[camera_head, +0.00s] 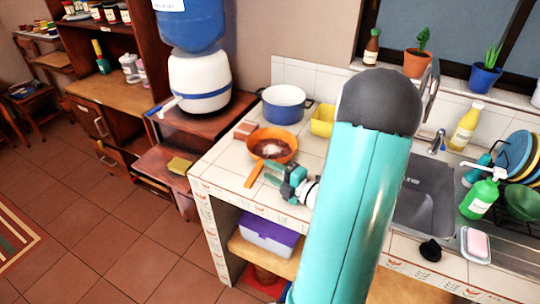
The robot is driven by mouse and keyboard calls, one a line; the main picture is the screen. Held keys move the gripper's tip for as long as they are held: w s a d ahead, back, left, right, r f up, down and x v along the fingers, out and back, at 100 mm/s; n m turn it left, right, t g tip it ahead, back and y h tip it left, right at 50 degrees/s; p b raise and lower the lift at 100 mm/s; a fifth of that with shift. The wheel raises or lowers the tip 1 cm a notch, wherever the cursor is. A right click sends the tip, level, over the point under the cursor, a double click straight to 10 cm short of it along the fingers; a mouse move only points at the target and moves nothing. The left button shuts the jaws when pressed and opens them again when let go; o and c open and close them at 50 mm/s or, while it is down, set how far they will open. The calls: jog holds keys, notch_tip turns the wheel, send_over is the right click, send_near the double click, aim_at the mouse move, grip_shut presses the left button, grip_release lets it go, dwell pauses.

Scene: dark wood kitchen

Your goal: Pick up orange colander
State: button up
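The orange colander (287,153) sits on the white tiled counter, left of my raised arm. It looks like a round, shallow bowl with a reddish-brown inside and a pale patch in the middle. Its orange handle (254,173) points toward the counter's front edge. My gripper (275,171) is low over the counter, just right of the handle and on the near side of the bowl. Its fingers are small and partly merge with the gripper body, so I cannot tell how far apart they are or whether they touch the handle. My arm hides part of the counter.
A blue-and-white pot (284,107) stands behind the colander, with a brownish block (245,130) to its left and a yellow container (322,120) to its right. The sink (424,195) lies right of my arm. A water dispenser (199,80) stands at the left.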

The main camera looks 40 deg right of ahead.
aim_at(259, 161)
jog(key=w, duration=0.6)
jog(key=shift+f, duration=0.1)
grip_shut()
